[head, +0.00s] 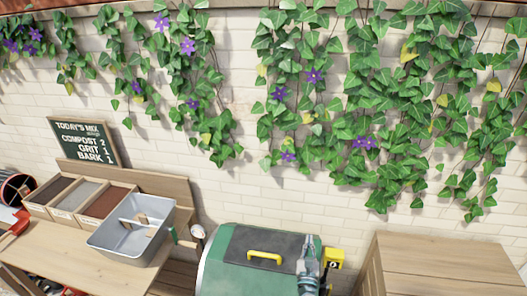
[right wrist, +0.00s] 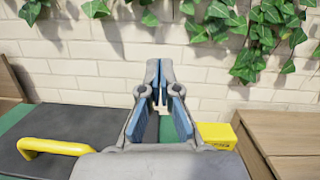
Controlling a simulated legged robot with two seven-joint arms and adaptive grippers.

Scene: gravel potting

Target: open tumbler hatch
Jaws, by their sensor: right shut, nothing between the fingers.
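The green tumbler (head: 213,266) stands at the bottom centre of the head view. Its dark hatch (head: 239,245) lies flat and looks closed, with a yellow handle (head: 265,257) on it. In the right wrist view the hatch (right wrist: 85,128) and handle (right wrist: 55,147) are at the left. My right gripper (head: 309,242) is over the tumbler's right end, to the right of the handle and apart from it. In the right wrist view its fingers (right wrist: 158,72) are shut and empty. My left gripper is not in view.
A yellow box (head: 333,258) is at the tumbler's right end. A wooden crate or cabinet (head: 440,265) stands right of it. A bench at left carries a grey tub (head: 125,243), filled bins (head: 75,200) and a chalkboard (head: 85,142). An ivy-hung brick wall (head: 230,185) is behind.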

